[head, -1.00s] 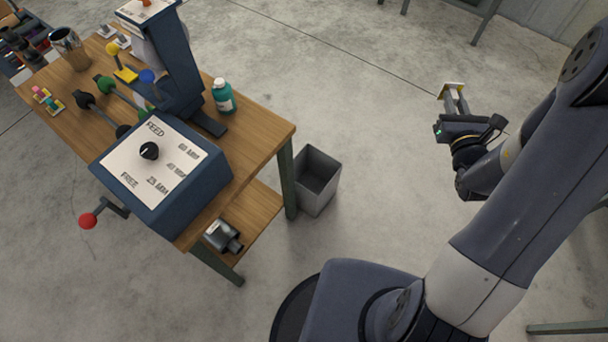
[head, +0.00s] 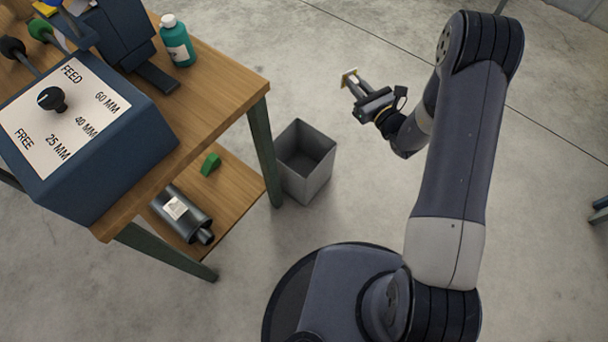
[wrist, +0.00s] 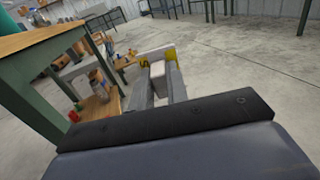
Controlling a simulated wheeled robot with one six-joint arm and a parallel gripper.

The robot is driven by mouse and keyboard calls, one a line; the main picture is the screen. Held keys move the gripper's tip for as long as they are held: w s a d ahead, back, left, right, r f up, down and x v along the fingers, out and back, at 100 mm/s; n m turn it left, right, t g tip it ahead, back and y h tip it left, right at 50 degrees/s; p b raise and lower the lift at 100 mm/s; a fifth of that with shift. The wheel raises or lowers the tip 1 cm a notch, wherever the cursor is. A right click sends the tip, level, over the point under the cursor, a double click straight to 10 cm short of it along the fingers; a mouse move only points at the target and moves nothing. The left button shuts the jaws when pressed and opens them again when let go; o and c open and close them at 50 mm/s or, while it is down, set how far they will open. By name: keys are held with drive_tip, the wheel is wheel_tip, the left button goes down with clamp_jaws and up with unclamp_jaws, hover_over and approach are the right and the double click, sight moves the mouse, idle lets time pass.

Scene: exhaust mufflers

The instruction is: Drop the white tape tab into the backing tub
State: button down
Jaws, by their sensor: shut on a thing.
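My gripper (head: 354,83) is in the air to the right of and beyond the tub in the head view. It is shut on the white tape tab (head: 348,74), a small pale piece at its fingertips. In the wrist view the white tab (wrist: 152,53) shows at the far end of the fingers, with yellow patches beside it. I cannot tell whether the yellow belongs to the tab or the fingertips. The backing tub (head: 308,181), a grey square open bin, stands on the floor by the table leg. Its visible inside looks empty. I cannot make it out in the wrist view.
A wooden workbench (head: 230,87) with green legs stands left of the tub. A blue control box (head: 120,160) and a teal bottle (head: 178,48) are on top. Its lower shelf holds a muffler (head: 183,213) and a green block (head: 210,164). The floor around the tub's right side is clear.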

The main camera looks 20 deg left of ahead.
drive_tip(key=s+a+f+n+g+y+b, duration=0.1)
drive_tip(key=a+f+b, duration=0.3)
drive_tip(key=f, duration=0.5)
drive_tip(key=s+a+f+n+g+y+b, duration=0.1)
drive_tip(key=a+f+b, duration=0.3)
drive_tip(key=f, duration=0.6)
drive_tip(key=s+a+f+n+g+y+b, duration=0.1)
drive_tip(key=s+a+f+n+g+b, duration=0.1)
drive_tip(key=f+b, duration=0.5)
drive_tip(key=shift+a+f+g, duration=0.6)
drive_tip(key=shift+a+f, duration=0.7)
drive_tip(key=shift+f, duration=0.1)
drive_tip(key=c, duration=1.3)
unclamp_jaws()
drive_tip(key=shift+s, duration=0.1)
drive_tip(key=p+v, duration=0.3)
drive_tip(key=v, duration=0.7)
drive_tip(key=shift+d, duration=0.4)
drive_tip(key=shift+s+f, duration=0.1)
